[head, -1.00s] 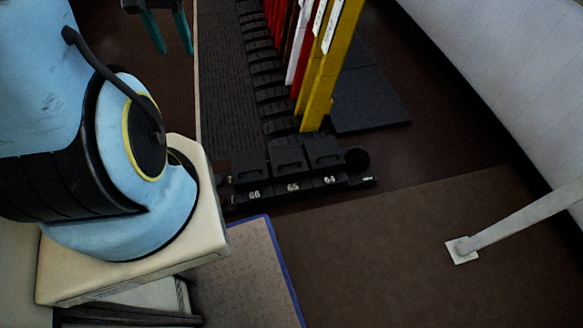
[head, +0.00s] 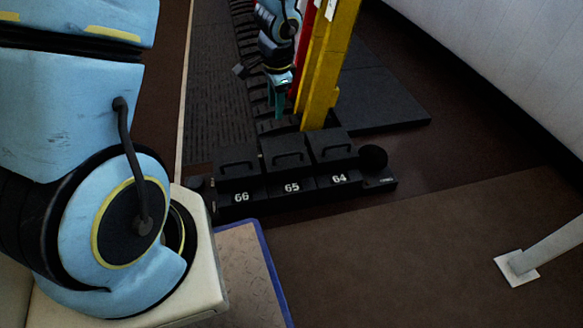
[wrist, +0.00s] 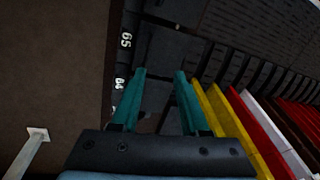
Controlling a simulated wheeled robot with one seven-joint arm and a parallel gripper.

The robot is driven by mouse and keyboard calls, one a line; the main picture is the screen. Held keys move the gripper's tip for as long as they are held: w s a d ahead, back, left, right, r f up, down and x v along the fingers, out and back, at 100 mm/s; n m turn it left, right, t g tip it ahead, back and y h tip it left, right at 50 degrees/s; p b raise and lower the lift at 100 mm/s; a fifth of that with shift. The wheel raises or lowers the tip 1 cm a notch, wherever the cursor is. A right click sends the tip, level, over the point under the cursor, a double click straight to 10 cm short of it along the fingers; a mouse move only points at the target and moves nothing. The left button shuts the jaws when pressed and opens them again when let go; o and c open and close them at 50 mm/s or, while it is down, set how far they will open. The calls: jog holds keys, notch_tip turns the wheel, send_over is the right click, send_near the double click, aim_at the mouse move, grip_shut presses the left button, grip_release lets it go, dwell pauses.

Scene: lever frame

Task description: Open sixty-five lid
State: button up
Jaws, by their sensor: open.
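The sixty-five lid (head: 286,153) is a black box lid with a raised handle, in the middle of a row of black boxes. It looks closed. Its white label 65 (head: 291,187) is on the front face and also shows in the wrist view (wrist: 126,40). My gripper (head: 278,112) has teal fingers pointing down, above and behind the lid, near the levers. In the wrist view my gripper (wrist: 160,73) is open with nothing between its fingers. I cannot tell the exact gap between the fingertips and the lid.
The lid marked 66 (head: 238,162) is on the left and the lid marked 64 (head: 331,146) on the right. A yellow lever (head: 325,85) stands close behind them, with red and white levers beside it. A black round knob (head: 373,158) is at the row's right end.

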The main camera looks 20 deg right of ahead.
aim_at(291, 153)
jog(key=d+f+b, duration=0.1)
jog(key=f+b, duration=0.2)
jog(key=f, duration=0.3)
jog(key=d+f+m+b, duration=0.1)
jog(key=d+f+b, duration=0.1)
jog(key=f, duration=0.4)
jog(key=d+f+m+b, duration=0.1)
jog(key=f+b, duration=0.3)
jog(key=f, duration=0.2)
jog(key=shift+w+d+f, duration=0.25)
jog(key=shift+w+f, duration=0.05)
jog(key=shift+w, duration=0.05)
grip_shut()
dwell(0.5)
